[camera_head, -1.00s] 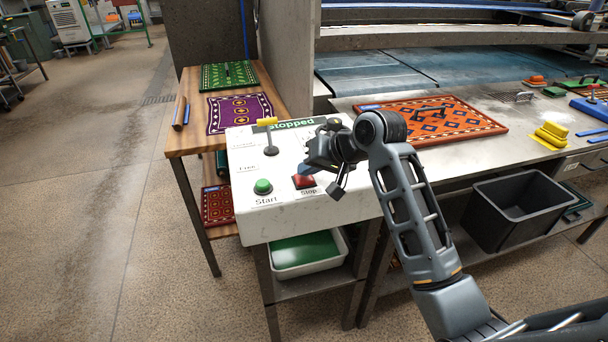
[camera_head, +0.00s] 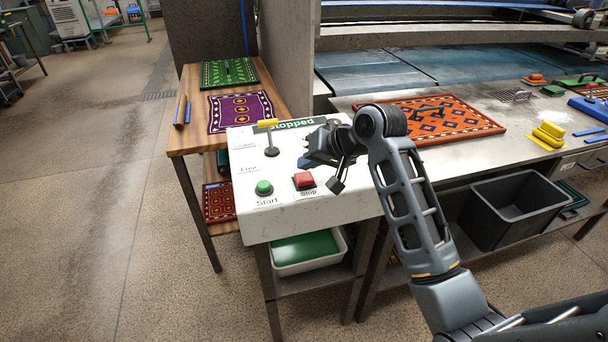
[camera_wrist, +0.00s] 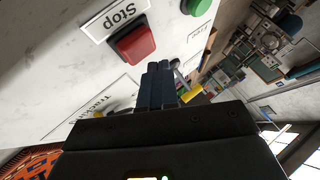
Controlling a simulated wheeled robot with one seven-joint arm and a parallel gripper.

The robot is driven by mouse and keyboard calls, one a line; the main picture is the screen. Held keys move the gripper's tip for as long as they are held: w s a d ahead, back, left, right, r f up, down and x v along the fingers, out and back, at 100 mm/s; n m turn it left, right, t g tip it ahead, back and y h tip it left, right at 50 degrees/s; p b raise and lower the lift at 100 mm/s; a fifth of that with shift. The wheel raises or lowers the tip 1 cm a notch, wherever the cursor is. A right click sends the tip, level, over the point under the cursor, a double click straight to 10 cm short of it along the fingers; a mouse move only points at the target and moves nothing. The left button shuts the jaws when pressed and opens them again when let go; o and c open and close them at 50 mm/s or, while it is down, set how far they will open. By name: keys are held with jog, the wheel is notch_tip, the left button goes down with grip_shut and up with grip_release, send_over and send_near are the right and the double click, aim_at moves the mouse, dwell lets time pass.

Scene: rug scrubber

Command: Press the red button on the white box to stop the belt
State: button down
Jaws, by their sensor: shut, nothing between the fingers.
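The white box (camera_head: 290,215) stands at the front, with a sign on it that reads "Stopped". The red button (camera_head: 304,180), labelled "Stop", is on its top face, right of the green Start button (camera_head: 264,188). The red button also shows in the wrist view (camera_wrist: 134,44), below its "Stop" label. My gripper (camera_head: 305,164) is shut and empty, over the box just behind the red button in the head view. In the wrist view my closed fingers (camera_wrist: 157,72) are beside the red button, apart from it in the picture.
A yellow-handled lever (camera_head: 268,124) stands on the box behind the buttons. A wooden table (camera_head: 190,140) with rugs is at left. A metal bench with an orange rug (camera_head: 425,118) is at right, a dark bin (camera_head: 515,208) below.

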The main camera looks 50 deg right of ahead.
aim_at(308, 178)
jog(key=shift+r+p, duration=2.25)
jog(key=shift+r, duration=0.2)
jog(key=shift+t, duration=0.5)
jog(key=a+f, duration=0.1)
jog(key=a, duration=0.1)
jog(key=a+f, duration=0.1)
jog(key=a, duration=0.1)
jog(key=a+f, duration=0.1)
jog(key=a, duration=0.2)
jog(key=shift+s+f, duration=0.1)
jog(key=shift+f, duration=0.05)
jog(key=s+a+f+n+t+h+b, duration=0.1)
jog(key=s+a+f, duration=0.2)
jog(key=s+a, duration=0.55)
jog(key=s+a+f+t+h, duration=0.1)
jog(key=s+a+f, duration=0.2)
jog(key=s+a, duration=0.5)
jog(key=s+r+n+t, duration=0.1)
jog(key=s+r+n, duration=0.2)
jog(key=s, duration=0.6)
jog(key=s+r+n+t+y, duration=0.1)
jog(key=s+r+n, duration=0.3)
jog(key=s, duration=0.6)
notch_tip(308, 178, up, 2)
jog(key=shift+s+d+r+n+t+y+b, duration=0.2)
jog(key=shift+s+n+t+y+b, duration=0.1)
jog(key=shift+b, duration=0.05)
